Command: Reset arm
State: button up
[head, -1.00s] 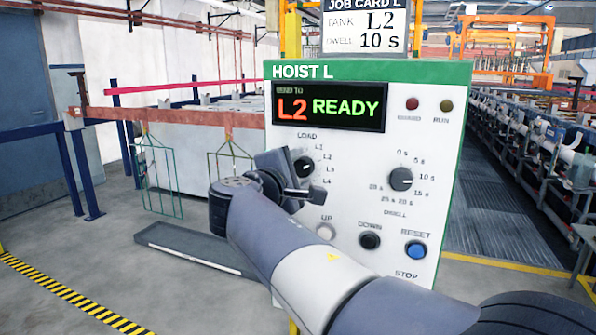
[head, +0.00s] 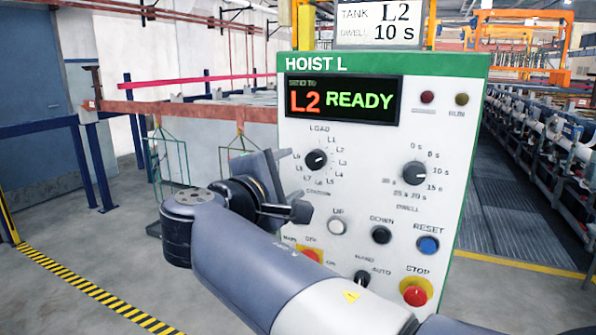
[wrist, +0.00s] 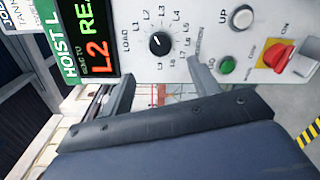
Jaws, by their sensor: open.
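My gripper (head: 296,184) is open and empty in front of the left side of the HOIST L panel (head: 455,110). It is beside and below the load knob (head: 316,160) and apart from it. In the wrist view the jaws of my gripper (wrist: 160,77) stand wide apart, with nothing between them. The load knob (wrist: 159,43) shows beyond the jaws, clear of both. The display (head: 343,100) reads L2 READY. The dwell knob (head: 415,173) is to the right. My arm hides part of the panel's lower left.
The job card (head: 380,22) above reads tank L2, dwell 10 s. Lower are the UP button (head: 337,226), DOWN button (head: 381,235), blue RESET button (head: 428,246) and red STOP button (head: 415,291). A red switch (wrist: 277,55) is at right in the wrist view. Open floor lies left.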

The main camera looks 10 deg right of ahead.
aim_at(314, 162)
jog(key=shift+s+a, duration=0.35)
jog(key=shift+s, duration=0.15)
jog(key=shift+w, duration=0.1)
jog(key=x, duration=1)
jog(key=shift+w+d+p, duration=0.25)
jog(key=shift+w+p, duration=0.05)
jog(key=shift+p, duration=0.1)
jog(key=shift+s+f, duration=0.1)
